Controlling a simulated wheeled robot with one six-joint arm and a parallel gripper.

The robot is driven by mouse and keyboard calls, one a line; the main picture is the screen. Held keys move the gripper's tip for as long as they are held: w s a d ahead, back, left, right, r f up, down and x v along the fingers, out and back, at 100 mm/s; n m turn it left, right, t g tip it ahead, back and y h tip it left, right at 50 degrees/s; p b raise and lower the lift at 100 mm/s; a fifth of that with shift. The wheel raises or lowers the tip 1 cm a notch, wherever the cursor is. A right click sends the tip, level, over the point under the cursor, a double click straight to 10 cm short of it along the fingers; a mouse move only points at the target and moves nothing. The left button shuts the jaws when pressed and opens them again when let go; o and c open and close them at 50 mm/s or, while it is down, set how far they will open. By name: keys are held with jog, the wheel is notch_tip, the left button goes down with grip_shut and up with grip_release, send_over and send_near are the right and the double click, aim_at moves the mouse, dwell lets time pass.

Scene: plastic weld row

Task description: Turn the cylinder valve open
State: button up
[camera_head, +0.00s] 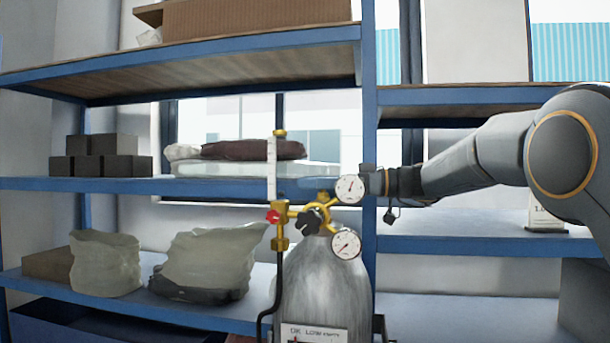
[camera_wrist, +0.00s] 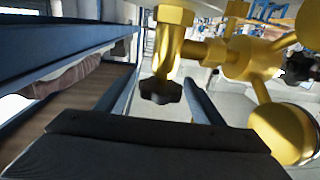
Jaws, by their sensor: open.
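A grey gas cylinder (camera_head: 322,285) stands upright in front of the shelves. Its brass fitting (camera_head: 322,208) carries a black lobed knob (camera_head: 308,222), a red knob (camera_head: 272,217), an upper round gauge (camera_head: 350,189) and a lower one (camera_head: 346,244). My gripper (camera_head: 374,183) is just right of the upper gauge, its tips partly hidden. In the wrist view my gripper (camera_wrist: 162,92) is open, and a black lobed knob (camera_wrist: 160,90) under a brass stem (camera_wrist: 170,45) appears between its fingers. I cannot tell whether they touch it, or which knob of the head view this is.
Blue shelving (camera_head: 368,110) stands behind the cylinder, with dark boxes (camera_head: 100,157) and pale sacks (camera_head: 205,260) at left. A black hose (camera_head: 278,290) hangs left of the cylinder. Brass gauge bodies (camera_wrist: 283,130) crowd the wrist view's right side.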

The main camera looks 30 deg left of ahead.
jog(key=shift+p+x, duration=0.4)
jog(key=shift+x, duration=0.7)
jog(key=c, duration=1)
jog(key=shift+c, duration=0.2)
jog(key=shift+f+g+b, duration=0.1)
jog(key=shift+g+b, duration=0.2)
jog(key=shift+b, duration=0.65)
